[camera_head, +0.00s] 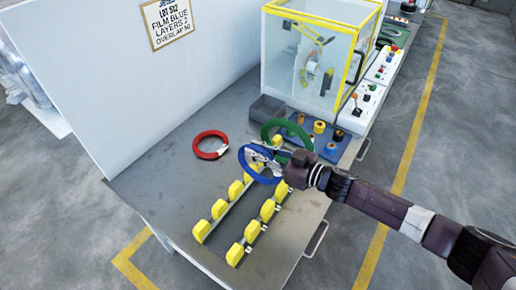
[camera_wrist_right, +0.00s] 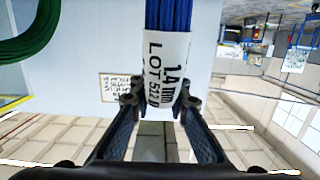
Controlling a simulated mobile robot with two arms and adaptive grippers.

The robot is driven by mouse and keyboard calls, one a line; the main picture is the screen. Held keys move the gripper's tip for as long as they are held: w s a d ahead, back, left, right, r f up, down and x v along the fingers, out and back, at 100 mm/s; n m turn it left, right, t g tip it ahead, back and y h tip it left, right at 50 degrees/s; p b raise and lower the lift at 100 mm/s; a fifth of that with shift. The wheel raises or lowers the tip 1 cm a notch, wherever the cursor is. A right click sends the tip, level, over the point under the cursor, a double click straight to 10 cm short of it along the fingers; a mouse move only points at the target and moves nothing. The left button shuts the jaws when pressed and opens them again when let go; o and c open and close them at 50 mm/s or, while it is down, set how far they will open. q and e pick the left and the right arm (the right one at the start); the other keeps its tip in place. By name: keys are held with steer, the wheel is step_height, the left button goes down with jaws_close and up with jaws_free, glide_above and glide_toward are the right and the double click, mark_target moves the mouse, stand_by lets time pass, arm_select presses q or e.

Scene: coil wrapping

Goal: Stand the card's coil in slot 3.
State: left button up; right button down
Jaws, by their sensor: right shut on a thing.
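The card (camera_head: 168,20) on the white wall reads LOT 512, FILM BLUE, LAYERS 2, and an overlap line. My right gripper (camera_head: 277,160) is shut on a blue coil (camera_head: 243,165) and holds it tilted near the rack's far end. I see no slot numbers. My left gripper is out of view.
A red coil (camera_head: 209,145) lies flat left of the blue one. A green coil (camera_head: 272,127) stands behind my gripper, near a blue tray (camera_head: 328,150) with spools. A grey bin (camera_head: 265,108) and a yellow-framed machine (camera_head: 310,60) are behind. The table's left front is clear.

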steer(key=shift+r, duration=0.15)
steer(key=shift+w+f, duration=0.1)
steer(key=shift+f, duration=0.15)
steer(key=b, duration=0.4)
glide_above(249, 168)
steer(key=v, duration=0.3)
step_height(249, 168, down, 6)
steer(key=shift+w+r, duration=0.1)
steer(key=shift+f+b, duration=1.25)
steer(key=shift+f, duration=0.25)
steer(key=shift+f+b, duration=0.5)
steer(key=shift+f, duration=0.2)
steer(key=c, duration=1.8)
jaws_free()
steer(key=shift+o, duration=0.2)
steer(key=shift+d+f, duration=0.1)
steer(key=shift+f, duration=0.05)
